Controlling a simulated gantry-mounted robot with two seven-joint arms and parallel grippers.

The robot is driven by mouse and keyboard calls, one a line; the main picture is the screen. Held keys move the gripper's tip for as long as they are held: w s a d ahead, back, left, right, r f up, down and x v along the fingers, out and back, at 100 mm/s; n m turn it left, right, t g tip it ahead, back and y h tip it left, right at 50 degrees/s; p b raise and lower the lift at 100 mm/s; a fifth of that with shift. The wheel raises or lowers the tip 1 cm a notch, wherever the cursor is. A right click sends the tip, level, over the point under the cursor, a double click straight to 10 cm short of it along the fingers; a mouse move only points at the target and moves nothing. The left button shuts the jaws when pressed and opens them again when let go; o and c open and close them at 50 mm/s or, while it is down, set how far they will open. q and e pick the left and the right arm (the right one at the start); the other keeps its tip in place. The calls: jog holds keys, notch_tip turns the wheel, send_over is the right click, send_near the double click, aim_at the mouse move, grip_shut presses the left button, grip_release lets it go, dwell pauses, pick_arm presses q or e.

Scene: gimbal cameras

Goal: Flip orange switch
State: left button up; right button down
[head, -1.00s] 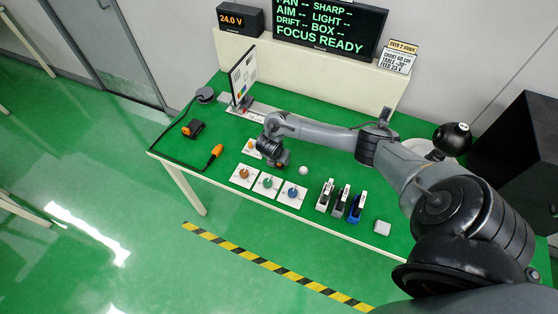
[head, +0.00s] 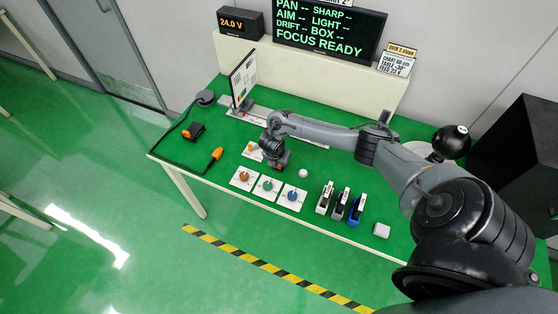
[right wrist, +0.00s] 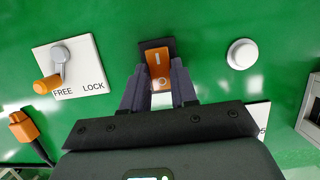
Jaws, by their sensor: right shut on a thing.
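The orange rocker switch (right wrist: 159,70) sits in a black housing on the green table. It carries a white bar mark at its far end and a ring mark at its near end. My right gripper (right wrist: 160,92) is shut on it, with one dark finger on each side of its near part. In the head view my right gripper (head: 277,166) is over the table behind the dials and hides most of the switch. My left gripper is not in view.
A FREE/LOCK lever plate (right wrist: 70,68) lies left of the switch, and a white round knob (right wrist: 242,54) lies right. Dial plates (head: 267,186) stand in front. An orange-ended cable plug (head: 217,154) lies further left.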

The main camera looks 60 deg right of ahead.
jog(key=shift+w+d+r+y, duration=0.1)
jog(key=shift+d+y, duration=0.2)
jog(key=shift+y, duration=1.1)
jog(key=c, duration=0.9)
grip_release()
